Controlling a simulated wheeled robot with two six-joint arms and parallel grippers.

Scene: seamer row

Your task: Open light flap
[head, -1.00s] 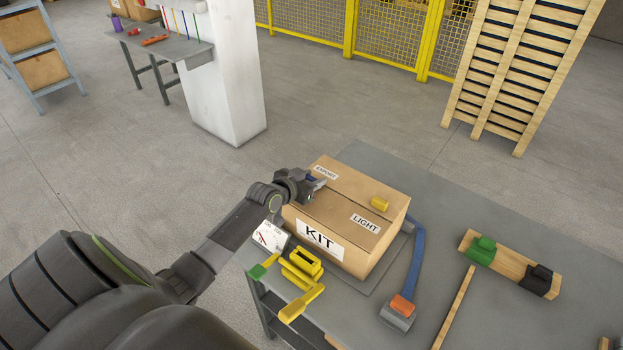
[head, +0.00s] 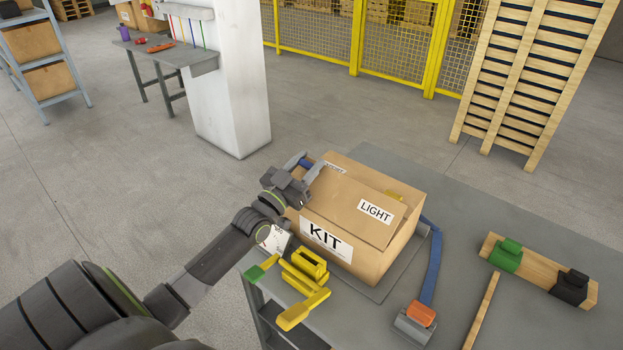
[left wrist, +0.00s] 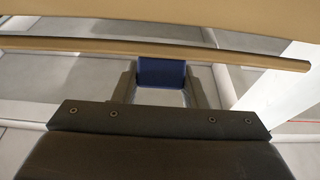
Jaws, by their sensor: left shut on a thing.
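The KIT carton (head: 345,268) stands on the grey table. Its light flap (head: 345,200), with the LIGHT label, is tilted up along its far edge and partly hides the other flap (head: 345,161) and its label. My left gripper (head: 306,165) is at the carton's left end, shut on a small blue piece (head: 303,162), which the left wrist view shows between the fingers (left wrist: 161,72). Whether the blue piece is fixed to the flap I cannot tell. A tan cardboard edge (left wrist: 100,45) crosses the wrist view just beyond it. My right gripper is not in view.
Yellow tools (head: 306,285) and a white gauge card (head: 275,240) are at the carton's near left. A blue strap (head: 432,265) with an orange end, and a wooden strip with green and black clamps (head: 508,256), lie right.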

